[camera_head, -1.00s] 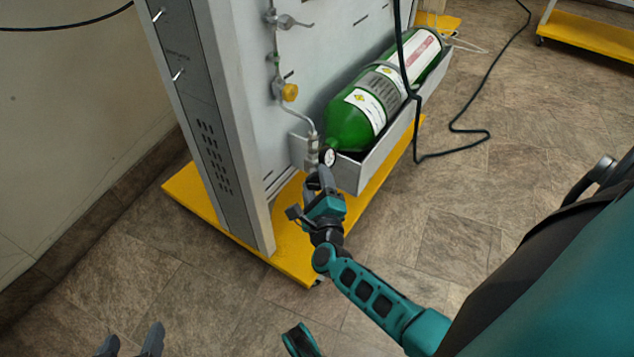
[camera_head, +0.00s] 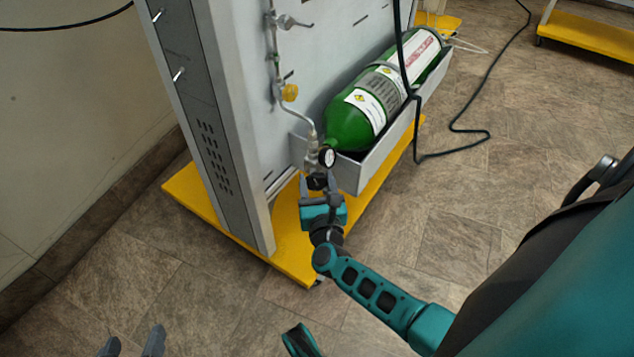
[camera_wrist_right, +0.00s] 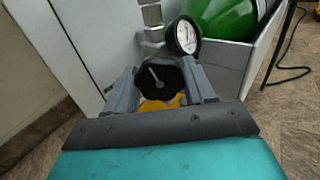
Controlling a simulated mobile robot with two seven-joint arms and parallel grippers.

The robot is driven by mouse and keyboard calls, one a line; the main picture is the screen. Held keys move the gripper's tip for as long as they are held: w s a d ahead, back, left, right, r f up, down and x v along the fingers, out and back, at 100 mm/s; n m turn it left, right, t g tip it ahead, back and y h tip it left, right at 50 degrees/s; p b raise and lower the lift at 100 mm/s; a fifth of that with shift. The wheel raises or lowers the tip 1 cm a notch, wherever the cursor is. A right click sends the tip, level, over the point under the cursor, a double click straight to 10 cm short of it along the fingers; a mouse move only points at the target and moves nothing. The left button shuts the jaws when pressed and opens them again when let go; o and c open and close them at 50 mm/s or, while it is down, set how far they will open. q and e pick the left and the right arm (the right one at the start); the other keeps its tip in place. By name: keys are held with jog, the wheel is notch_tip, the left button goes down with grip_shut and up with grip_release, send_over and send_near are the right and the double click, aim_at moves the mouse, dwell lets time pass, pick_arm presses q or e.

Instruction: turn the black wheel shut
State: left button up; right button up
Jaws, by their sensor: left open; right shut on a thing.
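The black wheel (camera_wrist_right: 158,76) is a small round knob with a pale line on its face, below the pressure gauge (camera_wrist_right: 183,36) in the right wrist view. It also shows in the head view (camera_head: 316,183), partly hidden by my gripper. My right gripper (camera_head: 319,186) is shut on the wheel, with one finger on each side of it; both fingers (camera_wrist_right: 163,85) fill the right wrist view. My left gripper (camera_head: 132,343) is open and empty at the bottom left of the head view, over the floor, far from the wheel.
A green gas cylinder (camera_head: 349,127) lies in a grey tray (camera_head: 347,175) on the cabinet's side. The grey cabinet (camera_head: 228,120) stands on a yellow base (camera_head: 290,255). A black hose (camera_head: 452,152) hangs at the right.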

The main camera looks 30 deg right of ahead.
jog(key=shift+d+f+m, duration=0.1)
jog(key=shift+d+m, duration=0.05)
jog(key=shift+m, duration=1.35)
pick_arm(q)
jog(key=shift+w+r, duration=0.1)
jog(key=shift+w, duration=0.05)
pick_arm(e)
jog(key=o, duration=1)
jog(key=shift+a, duration=0.2)
